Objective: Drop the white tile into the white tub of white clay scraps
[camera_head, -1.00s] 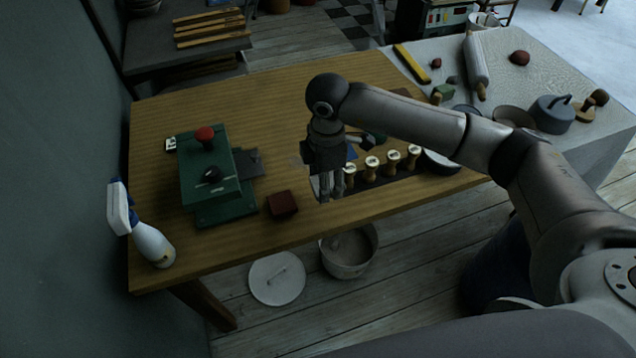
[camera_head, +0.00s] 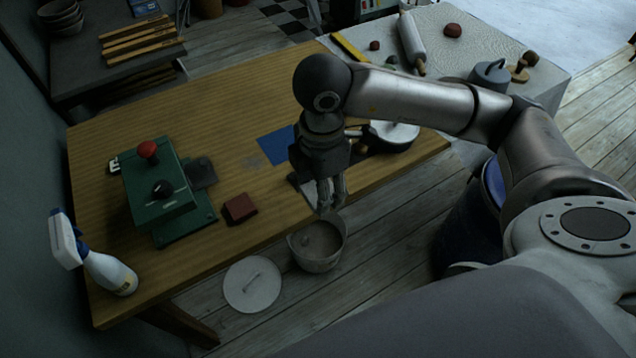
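The white tile (camera_head: 305,189) is a pale, thin piece at the left of my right gripper's fingers, partly hidden by them. My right gripper (camera_head: 327,203) points down and appears shut on the tile, near the table's front edge. The white tub (camera_head: 318,262) stands on the floor in front of the table. It is open, with pale contents inside; single scraps are too dark to tell. In the picture the fingertips lie just above the tub's far rim. My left gripper is not in view.
A white round lid (camera_head: 252,285) lies on the floor left of the tub. The wooden table (camera_head: 225,130) holds a green press (camera_head: 160,195), a dark red block (camera_head: 239,208), a blue sheet (camera_head: 276,144) and a spray bottle (camera_head: 108,272). A dark blue bin (camera_head: 470,215) stands at the right.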

